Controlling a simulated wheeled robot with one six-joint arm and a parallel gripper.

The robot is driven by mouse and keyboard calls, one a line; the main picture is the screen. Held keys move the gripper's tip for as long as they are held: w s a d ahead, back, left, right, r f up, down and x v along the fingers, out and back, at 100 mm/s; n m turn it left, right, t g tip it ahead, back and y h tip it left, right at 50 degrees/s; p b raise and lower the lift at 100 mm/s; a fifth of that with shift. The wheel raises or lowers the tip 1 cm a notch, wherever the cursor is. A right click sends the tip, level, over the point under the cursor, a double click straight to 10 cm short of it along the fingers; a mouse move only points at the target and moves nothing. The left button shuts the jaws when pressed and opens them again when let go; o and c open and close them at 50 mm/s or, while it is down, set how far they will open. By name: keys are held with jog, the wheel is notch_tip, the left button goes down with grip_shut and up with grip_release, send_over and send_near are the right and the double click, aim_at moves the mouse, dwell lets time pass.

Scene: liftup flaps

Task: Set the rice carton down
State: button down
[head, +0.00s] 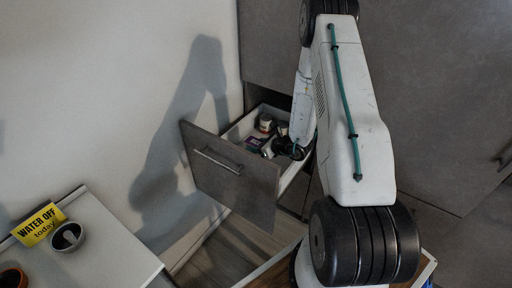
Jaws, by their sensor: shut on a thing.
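My gripper (269,150) reaches down into an open drawer (236,131), its dark wrist low over the right part of the drawer. It is shut on what appears to be the rice carton (254,144), a small dark purple and green box at the drawer's front left. The fingertips are small and partly hidden, so the exact contact is unclear. I cannot tell whether the carton touches the drawer floor.
A jar (265,123) and another small item (282,129) stand in the drawer behind the carton. The drawer's grey front (229,174) sticks out.

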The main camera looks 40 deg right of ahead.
jog(key=shift+f, duration=0.3)
jog(key=shift+f, duration=0.1)
jog(key=c, duration=0.7)
grip_release()
